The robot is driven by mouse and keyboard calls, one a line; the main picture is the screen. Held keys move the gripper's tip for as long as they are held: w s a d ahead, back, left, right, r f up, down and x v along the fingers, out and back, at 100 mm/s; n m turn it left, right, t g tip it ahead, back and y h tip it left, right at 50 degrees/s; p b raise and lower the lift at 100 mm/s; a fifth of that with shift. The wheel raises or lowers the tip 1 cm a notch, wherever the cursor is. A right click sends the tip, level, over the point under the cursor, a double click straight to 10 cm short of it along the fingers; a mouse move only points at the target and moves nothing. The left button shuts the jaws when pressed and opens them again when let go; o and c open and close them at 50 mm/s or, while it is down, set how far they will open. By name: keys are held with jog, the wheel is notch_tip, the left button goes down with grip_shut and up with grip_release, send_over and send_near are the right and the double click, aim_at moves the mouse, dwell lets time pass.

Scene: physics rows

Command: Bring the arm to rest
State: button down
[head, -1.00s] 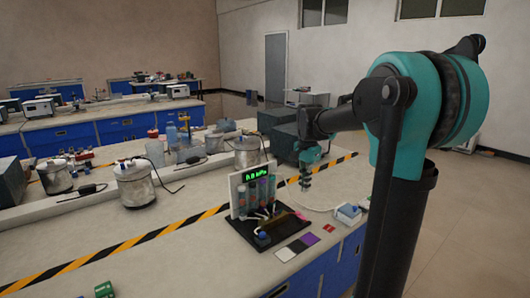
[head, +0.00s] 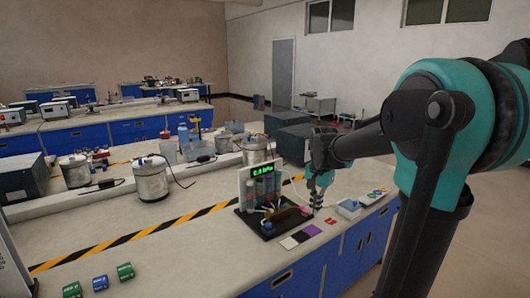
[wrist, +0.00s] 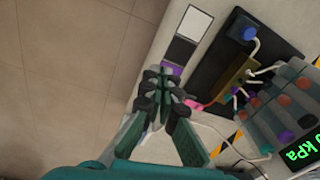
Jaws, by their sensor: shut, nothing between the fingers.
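My gripper (head: 317,204) hangs from my teal and black arm at the right of the head view, over the bench's front right part. It is just right of a pressure rig (head: 262,190) with a green readout and a black base. In the wrist view my gripper (wrist: 166,82) has its green fingers closed together with nothing between them. The fingertips partly cover a purple square (wrist: 172,68), and a pink-red piece (wrist: 199,104) shows beside them. I cannot tell the gap to the bench top.
White and black squares lie along the rig's front edge. A small white box (head: 349,207) and a tray of coloured bits (head: 373,196) lie to the right. Steel pots (head: 150,180) stand behind the striped tape. Small green and blue blocks (head: 100,284) lie front left. Floor is open at right.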

jog(key=s+d+f+n+t, duration=0.2)
jog(key=s+f+n, duration=0.6)
jog(key=s+f, duration=0.6)
jog(key=s+t, duration=0.1)
jog(key=s, duration=0.3)
jog(key=shift+s, duration=0.1)
dwell(0.3)
